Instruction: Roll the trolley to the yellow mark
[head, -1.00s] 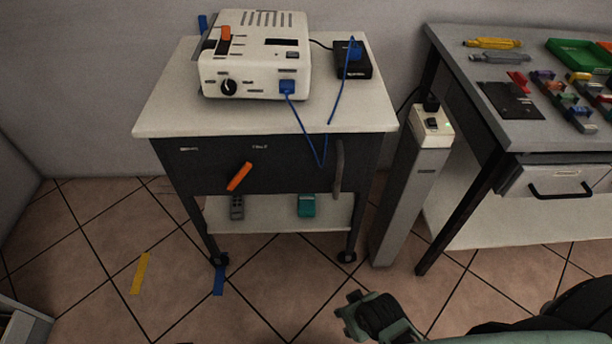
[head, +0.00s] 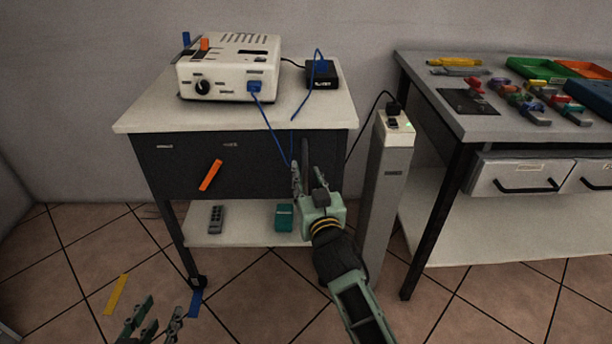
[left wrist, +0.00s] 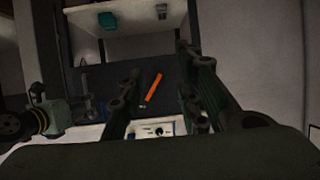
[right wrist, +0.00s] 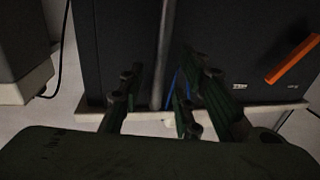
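The trolley (head: 140,122) has a white top, a dark front and castors. Its front left castor stands at a blue floor mark (head: 195,303); the yellow mark (head: 116,295) lies to the left. My right gripper (head: 308,182) is in front of the trolley's right side. In the right wrist view, the grey upright handle (right wrist: 164,45) runs between its open fingers; contact cannot be told. My left gripper (head: 152,318) is open and empty, low at the front left. In the left wrist view, an orange bar (left wrist: 153,88) on the trolley front shows beyond its fingers.
A white instrument (head: 228,70) and black box (head: 322,75) sit on the trolley. A blue cable (head: 272,128) loops over its front edge. A black cable (head: 368,120) runs from the socket pillar (head: 390,180) behind the trolley. A workbench (head: 480,130) stands right; floor left is clear.

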